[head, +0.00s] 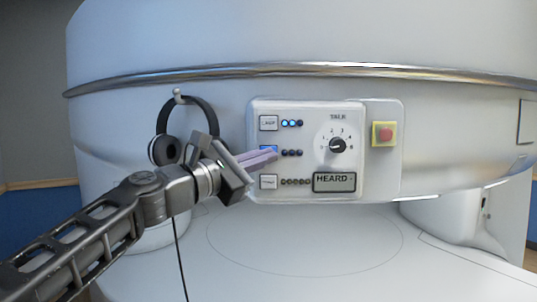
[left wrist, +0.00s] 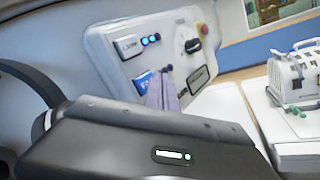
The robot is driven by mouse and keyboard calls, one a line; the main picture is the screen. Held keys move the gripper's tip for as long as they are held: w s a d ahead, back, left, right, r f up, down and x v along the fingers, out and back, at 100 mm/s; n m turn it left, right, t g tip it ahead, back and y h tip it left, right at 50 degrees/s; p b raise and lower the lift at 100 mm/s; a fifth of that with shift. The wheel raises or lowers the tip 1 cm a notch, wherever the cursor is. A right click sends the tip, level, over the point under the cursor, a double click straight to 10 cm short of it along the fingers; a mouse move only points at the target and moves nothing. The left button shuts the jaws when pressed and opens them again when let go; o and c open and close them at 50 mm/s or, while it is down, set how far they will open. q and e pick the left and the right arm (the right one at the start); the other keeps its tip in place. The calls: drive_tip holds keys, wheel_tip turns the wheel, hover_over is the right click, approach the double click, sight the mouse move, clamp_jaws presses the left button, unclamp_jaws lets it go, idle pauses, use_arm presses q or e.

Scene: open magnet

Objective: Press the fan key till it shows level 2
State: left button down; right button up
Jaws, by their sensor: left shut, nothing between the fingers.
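The white control panel (head: 305,110) is on the curved front of the magnet. The fan key (head: 267,149) is the middle of three keys on its left side and looks blue; it also shows in the left wrist view (left wrist: 142,82). The row of small lights beside it (head: 292,153) looks dark. My left gripper (head: 272,155) is shut and empty, its purple-grey fingertips at the fan key and covering part of it. In the left wrist view the fingertips (left wrist: 163,90) overlap the key's right side. I cannot tell whether they touch it. My right gripper is out of view.
The lamp key (head: 268,123) above has two blue lights lit. A third key (head: 268,181), a TALK dial (head: 337,145) and a HEARD display (head: 334,182) share the panel. A red button (head: 385,134) is at right. Headphones (head: 163,149) hang close behind my left gripper.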

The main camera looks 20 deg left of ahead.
use_arm(q)
drive_tip(key=shift+w+a, duration=0.15)
drive_tip(key=shift+w, duration=0.2)
drive_tip(key=shift+w+a, duration=0.2)
drive_tip(key=shift+w, duration=0.25)
idle(0.7)
drive_tip(key=shift+s, duration=0.15)
drive_tip(key=shift+s+d, duration=0.35)
drive_tip(key=shift+s, duration=0.35)
drive_tip(key=shift+s, duration=0.1)
drive_tip(key=s, duration=0.1)
drive_tip(key=s+d, duration=0.1)
drive_tip(key=s, duration=0.1)
drive_tip(key=s+d+p, duration=0.1)
drive_tip(key=shift+s, duration=0.2)
idle(0.4)
drive_tip(key=shift+a+f, duration=0.1)
idle(2.1)
